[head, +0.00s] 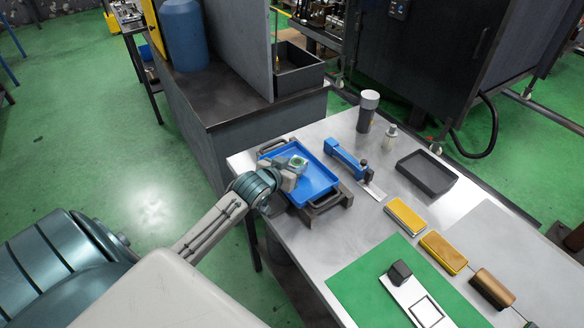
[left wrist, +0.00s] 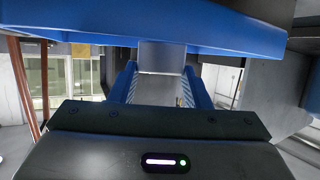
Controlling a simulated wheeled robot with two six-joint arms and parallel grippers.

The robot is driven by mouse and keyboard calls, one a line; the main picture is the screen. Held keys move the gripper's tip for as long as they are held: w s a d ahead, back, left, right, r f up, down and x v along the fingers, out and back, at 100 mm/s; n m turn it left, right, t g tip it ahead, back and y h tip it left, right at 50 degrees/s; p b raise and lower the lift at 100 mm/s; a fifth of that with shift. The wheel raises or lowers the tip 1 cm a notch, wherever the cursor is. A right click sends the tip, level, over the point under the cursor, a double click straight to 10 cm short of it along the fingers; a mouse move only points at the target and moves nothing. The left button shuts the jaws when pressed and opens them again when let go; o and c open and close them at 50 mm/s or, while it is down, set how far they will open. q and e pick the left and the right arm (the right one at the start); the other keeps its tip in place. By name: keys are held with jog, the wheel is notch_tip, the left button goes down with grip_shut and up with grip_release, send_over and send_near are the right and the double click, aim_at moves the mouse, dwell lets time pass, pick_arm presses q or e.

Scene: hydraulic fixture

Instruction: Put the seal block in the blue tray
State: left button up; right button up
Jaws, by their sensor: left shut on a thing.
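The blue tray (head: 316,187) sits near the far left corner of the metal table. My left gripper (head: 294,169) reaches over the tray's left side. It is shut on a small grey block with a green mark on top, which looks like the seal block (head: 299,161). In the left wrist view the grey block (left wrist: 162,56) shows between the two blue-edged fingers (left wrist: 160,88), close to a large blue surface that looks like the tray (left wrist: 150,22). I cannot tell whether the block touches the tray floor. My right gripper is not in view.
A blue clamp-like tool (head: 346,158) lies just right of the tray. Beyond stand a dark cylinder (head: 366,112) and a small bottle (head: 389,137). A black tray (head: 426,173), yellow-topped blocks (head: 406,216) and a dark block (head: 399,272) on a white plate lie further right.

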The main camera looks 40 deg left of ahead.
pick_arm(q)
jog(key=shift+f, duration=0.9)
jog(key=shift+f, duration=0.15)
jog(key=o, duration=1.2)
jog(key=shift+c, duration=0.2)
jog(key=b+v, duration=0.1)
jog(key=v, duration=1.1)
jog(key=shift+b, duration=0.35)
